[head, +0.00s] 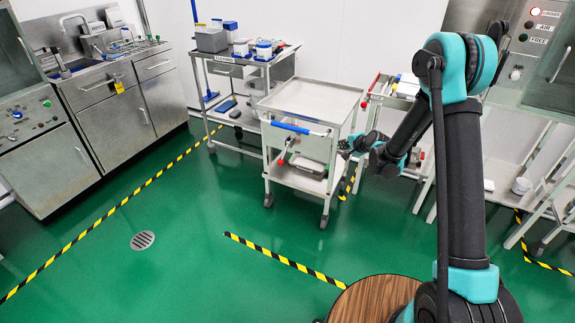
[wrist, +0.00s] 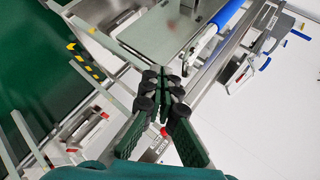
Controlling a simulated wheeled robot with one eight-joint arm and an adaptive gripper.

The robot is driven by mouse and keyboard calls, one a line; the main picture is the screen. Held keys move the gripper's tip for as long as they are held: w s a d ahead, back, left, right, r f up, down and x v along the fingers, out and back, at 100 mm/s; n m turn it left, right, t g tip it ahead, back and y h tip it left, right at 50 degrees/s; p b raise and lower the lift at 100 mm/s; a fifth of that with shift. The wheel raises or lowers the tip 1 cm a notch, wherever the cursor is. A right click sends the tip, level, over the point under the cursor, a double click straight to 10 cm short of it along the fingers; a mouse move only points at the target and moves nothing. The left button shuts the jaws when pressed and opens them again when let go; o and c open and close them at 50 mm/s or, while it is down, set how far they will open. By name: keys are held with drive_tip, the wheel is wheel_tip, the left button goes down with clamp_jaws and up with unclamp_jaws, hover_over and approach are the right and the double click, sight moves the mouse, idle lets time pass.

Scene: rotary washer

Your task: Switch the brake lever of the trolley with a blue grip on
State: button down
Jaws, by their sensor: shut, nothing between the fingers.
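The trolley (head: 306,100) with a blue grip (head: 290,127) on its handle stands in the middle of the head view. The blue grip also shows in the wrist view (wrist: 231,16). A slim bar with a red tip (head: 281,162), seemingly the brake lever, slants below the handle on its front side. Its exact setting is too small to tell. My gripper (head: 346,147) is by the trolley's right side, apart from the lever. In the wrist view the dark fingers of my gripper (wrist: 163,78) are closed together and empty.
A second cart (head: 243,55) with blue-lidded boxes stands behind left. A red-gripped trolley (head: 374,82) stands close behind right, with a red tip (head: 420,154) near my arm. Steel counters (head: 110,105) line the left. Green floor (head: 190,215) is clear in front, with striped tape.

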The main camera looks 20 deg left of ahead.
drive_tip(key=a+f+m+t+y, duration=0.1)
drive_tip(key=a+f+m+y, duration=0.2)
drive_tip(key=a+f, duration=1.4)
wheel_tip(320, 180, down, 3)
drive_tip(key=shift+w+a+m, duration=0.15)
drive_tip(key=shift+w+m, duration=0.25)
drive_tip(key=shift+m, duration=0.8)
